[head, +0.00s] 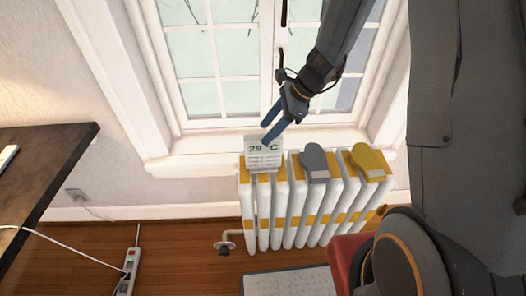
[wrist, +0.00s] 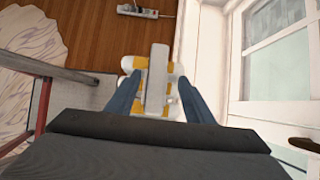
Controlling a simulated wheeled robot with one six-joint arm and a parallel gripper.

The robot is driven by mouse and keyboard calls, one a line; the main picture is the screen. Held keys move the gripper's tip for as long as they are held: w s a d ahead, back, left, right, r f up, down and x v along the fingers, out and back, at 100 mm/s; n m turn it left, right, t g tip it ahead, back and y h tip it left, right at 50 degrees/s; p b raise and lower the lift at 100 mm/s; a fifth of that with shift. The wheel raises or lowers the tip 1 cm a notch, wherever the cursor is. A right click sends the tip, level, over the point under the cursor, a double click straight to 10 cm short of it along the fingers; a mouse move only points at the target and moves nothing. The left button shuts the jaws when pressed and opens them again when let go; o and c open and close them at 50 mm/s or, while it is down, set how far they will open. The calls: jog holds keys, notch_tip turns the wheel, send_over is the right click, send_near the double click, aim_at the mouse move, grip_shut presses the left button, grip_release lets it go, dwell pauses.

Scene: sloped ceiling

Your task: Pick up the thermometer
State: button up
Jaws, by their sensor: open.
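The thermometer (head: 264,154) is a small whitish display reading 29 °C. It stands upright on the left end of the white and yellow radiator. My gripper (head: 271,130) is open, its blue fingers just above the thermometer's top edge in the head view. In the wrist view, a narrow grey block that looks like the thermometer's top (wrist: 157,78) lies between the two spread fingers of my gripper (wrist: 158,88). I cannot tell whether either finger touches it.
A grey mitten (head: 315,163) and a yellow mitten (head: 369,162) lie on the radiator (head: 294,212) right of the thermometer. A window (head: 215,60) is behind. A dark desk (head: 45,165) stands at left. A power strip (head: 128,272) lies on the wooden floor.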

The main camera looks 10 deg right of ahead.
aim_at(257, 144)
jog(key=x, duration=0.2)
jog(key=shift+a+f, duration=0.2)
jog(key=shift+f, duration=0.05)
jog(key=x, duration=0.1)
jog(key=p+x, duration=0.1)
jog(key=x, duration=0.1)
jog(key=shift+s+f+p, duration=0.3)
jog(key=shift+f+p, duration=0.1)
jog(key=shift+a+f, duration=0.4)
jog(key=shift+f, duration=0.2)
jog(key=shift+w, duration=0.1)
grip_shut()
jog(key=shift+r, duration=0.1)
